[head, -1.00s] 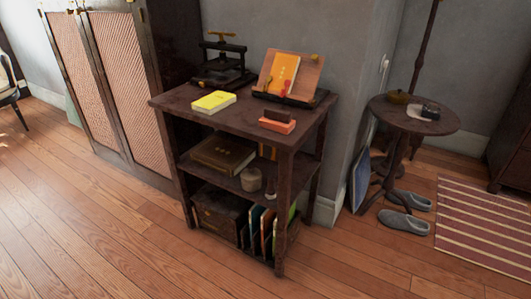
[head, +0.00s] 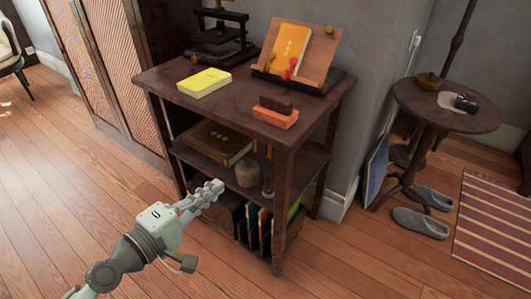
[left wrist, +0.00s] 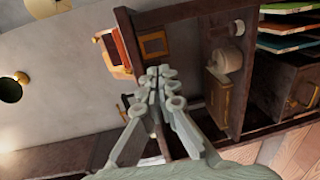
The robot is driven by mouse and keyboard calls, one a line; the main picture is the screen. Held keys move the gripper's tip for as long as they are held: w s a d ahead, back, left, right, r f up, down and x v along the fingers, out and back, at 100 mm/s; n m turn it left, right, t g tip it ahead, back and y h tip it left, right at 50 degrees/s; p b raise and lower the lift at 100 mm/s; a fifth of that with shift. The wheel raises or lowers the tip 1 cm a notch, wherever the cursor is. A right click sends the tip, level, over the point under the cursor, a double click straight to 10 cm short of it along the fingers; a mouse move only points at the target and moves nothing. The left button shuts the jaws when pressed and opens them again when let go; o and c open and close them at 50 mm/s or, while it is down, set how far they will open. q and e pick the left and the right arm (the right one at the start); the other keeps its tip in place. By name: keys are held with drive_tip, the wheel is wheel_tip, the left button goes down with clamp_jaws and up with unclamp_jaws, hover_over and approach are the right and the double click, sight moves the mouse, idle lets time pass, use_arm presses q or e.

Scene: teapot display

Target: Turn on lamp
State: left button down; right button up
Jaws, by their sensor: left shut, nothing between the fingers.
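No lamp shows for certain. A thin dark pole (head: 461,38) rises behind the round table at the right of the head view; its top is out of frame, and I cannot tell whether it belongs to a lamp. A white plate, perhaps a switch, (head: 415,41) is on the wall left of it. My left gripper (head: 216,188) is shut and empty in front of the shelf unit's lower shelves; it also shows in the left wrist view (left wrist: 158,73). A cream rounded thing (left wrist: 45,6) is cut off at that view's top left. My right gripper is not in view.
The dark shelf unit (head: 230,105) bears books, a bookstand (head: 314,52) and a press (head: 221,35). A round table (head: 408,98), grey slippers (head: 421,222) and a striped rug (head: 494,225) are at the right. Wood floor (head: 345,262) is clear in front.

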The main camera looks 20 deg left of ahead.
use_arm(q)
drive_tip(key=shift+s, duration=0.15)
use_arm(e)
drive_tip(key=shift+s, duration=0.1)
use_arm(q)
drive_tip(key=p, duration=0.2)
approach(261, 154)
drive_tip(key=x, duration=0.6)
drive_tip(key=shift+a, duration=0.1)
drive_tip(key=shift+w, duration=0.4)
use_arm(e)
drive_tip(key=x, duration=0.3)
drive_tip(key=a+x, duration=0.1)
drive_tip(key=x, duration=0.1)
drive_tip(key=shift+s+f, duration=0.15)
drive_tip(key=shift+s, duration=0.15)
